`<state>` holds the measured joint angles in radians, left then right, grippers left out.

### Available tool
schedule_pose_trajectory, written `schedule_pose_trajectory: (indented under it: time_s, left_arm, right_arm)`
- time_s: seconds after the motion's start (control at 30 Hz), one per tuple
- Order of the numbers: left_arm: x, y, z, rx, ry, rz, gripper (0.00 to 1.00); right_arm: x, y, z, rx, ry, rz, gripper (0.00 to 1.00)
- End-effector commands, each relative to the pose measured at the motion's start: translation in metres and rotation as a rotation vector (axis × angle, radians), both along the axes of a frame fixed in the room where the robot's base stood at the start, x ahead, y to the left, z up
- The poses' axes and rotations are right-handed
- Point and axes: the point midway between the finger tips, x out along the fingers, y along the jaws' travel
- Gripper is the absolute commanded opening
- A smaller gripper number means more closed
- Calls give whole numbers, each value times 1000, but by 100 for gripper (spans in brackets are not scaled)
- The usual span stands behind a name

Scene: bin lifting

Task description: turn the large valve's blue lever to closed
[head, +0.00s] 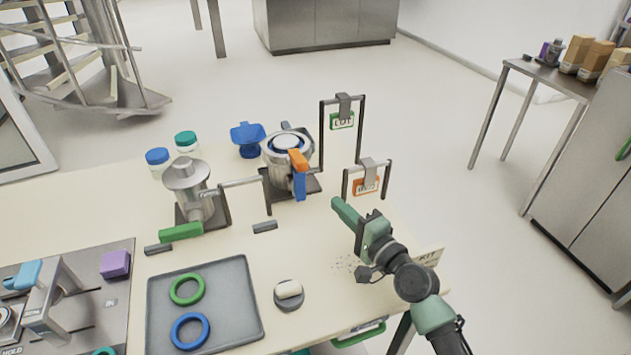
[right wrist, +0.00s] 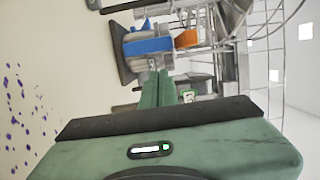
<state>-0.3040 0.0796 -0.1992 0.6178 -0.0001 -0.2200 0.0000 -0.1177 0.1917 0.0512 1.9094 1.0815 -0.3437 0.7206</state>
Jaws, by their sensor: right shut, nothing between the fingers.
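The large valve (head: 275,152) is a steel body on a dark base plate at the back middle of the table. Its blue lever (head: 300,186) stands on the valve's front right side, with an orange block (head: 298,160) at its upper end. In the right wrist view the blue lever (right wrist: 148,46) and the orange part (right wrist: 186,38) show beyond the fingertips. My right gripper (head: 340,206) is shut and empty, to the lower right of the lever and apart from it. It also shows in the right wrist view (right wrist: 158,80). My left gripper is out of view.
A smaller valve (head: 186,178) with a green lever (head: 181,232) stands to the left. Two tag stands, a green LOT tag (head: 342,121) and an orange tag (head: 366,186), rise behind my right gripper. A grey tray (head: 240,305) with rings lies in front.

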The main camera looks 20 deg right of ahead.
Motion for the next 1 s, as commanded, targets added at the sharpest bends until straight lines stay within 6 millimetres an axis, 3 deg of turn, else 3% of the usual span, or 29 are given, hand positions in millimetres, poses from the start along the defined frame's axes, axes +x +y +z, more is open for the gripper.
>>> schedule_pose_trajectory:
  time_s: [0.23, 0.7, 1.0]
  left_arm:
    - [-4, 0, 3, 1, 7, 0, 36]
    - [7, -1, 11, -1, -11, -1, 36]
    - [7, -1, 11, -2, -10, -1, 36]
  right_arm:
    - [14, 4, 2, 1, -2, 0, 0]
    - [88, 25, 1, 0, -1, 0, 0]
    - [97, 28, 0, -1, 0, 0, 0]
